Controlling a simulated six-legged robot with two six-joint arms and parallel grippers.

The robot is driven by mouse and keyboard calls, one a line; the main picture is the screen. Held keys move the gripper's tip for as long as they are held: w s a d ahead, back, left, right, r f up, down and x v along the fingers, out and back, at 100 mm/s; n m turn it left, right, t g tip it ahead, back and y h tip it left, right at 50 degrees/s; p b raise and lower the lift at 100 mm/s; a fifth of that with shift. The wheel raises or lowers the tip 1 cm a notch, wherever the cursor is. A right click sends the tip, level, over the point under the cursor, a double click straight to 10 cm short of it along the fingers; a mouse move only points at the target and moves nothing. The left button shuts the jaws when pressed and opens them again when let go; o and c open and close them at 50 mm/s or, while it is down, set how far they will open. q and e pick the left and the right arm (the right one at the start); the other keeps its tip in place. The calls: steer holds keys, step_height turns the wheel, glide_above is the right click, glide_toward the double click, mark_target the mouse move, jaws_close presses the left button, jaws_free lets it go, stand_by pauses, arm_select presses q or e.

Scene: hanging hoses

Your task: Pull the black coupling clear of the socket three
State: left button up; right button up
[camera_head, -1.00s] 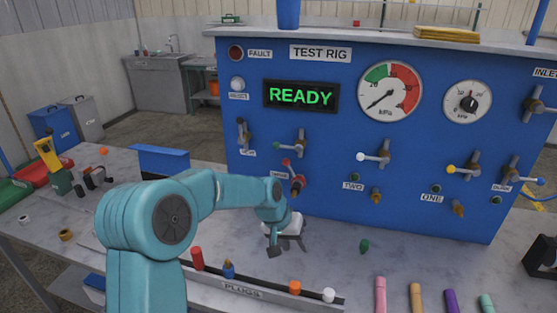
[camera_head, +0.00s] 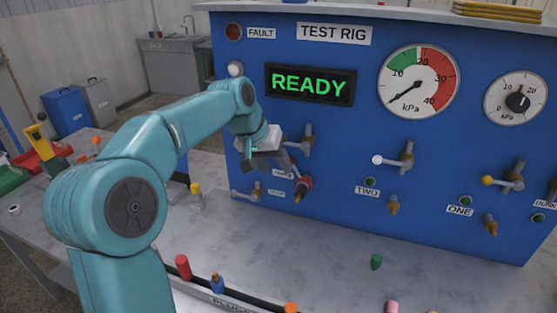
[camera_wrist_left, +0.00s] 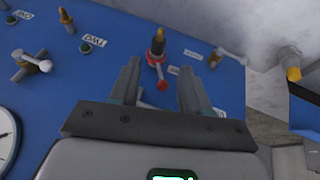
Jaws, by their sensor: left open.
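The black coupling (camera_head: 304,184), dark with a red band, sits at the socket on the blue panel beside a partly covered label. It also shows in the left wrist view (camera_wrist_left: 158,46), with an orange-brown tip. My left gripper (camera_head: 275,156) is up close to the panel, just above and left of the coupling. In the left wrist view the two fingers (camera_wrist_left: 160,72) are open and empty, and the coupling appears between and beyond their tips. A red-knobbed lever (camera_wrist_left: 162,83) shows between the fingers. The arm and gripper hide part of the panel here. My right gripper is not in view.
Lever valves surround this spot: one above right (camera_head: 307,140) and a white-knobbed one below left (camera_head: 245,194). Socket TWO's fitting (camera_head: 393,206) is to the right. A yellow-capped piece (camera_head: 195,190) stands left of the panel. The grey tabletop (camera_head: 310,240) before the panel is mostly clear.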

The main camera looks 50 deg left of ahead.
mark_target(296, 199)
arm_select(q)
steer(key=p+x, duration=0.1)
steer(key=x, duration=1.5)
steer(key=shift+s, duration=0.15)
jaws_close()
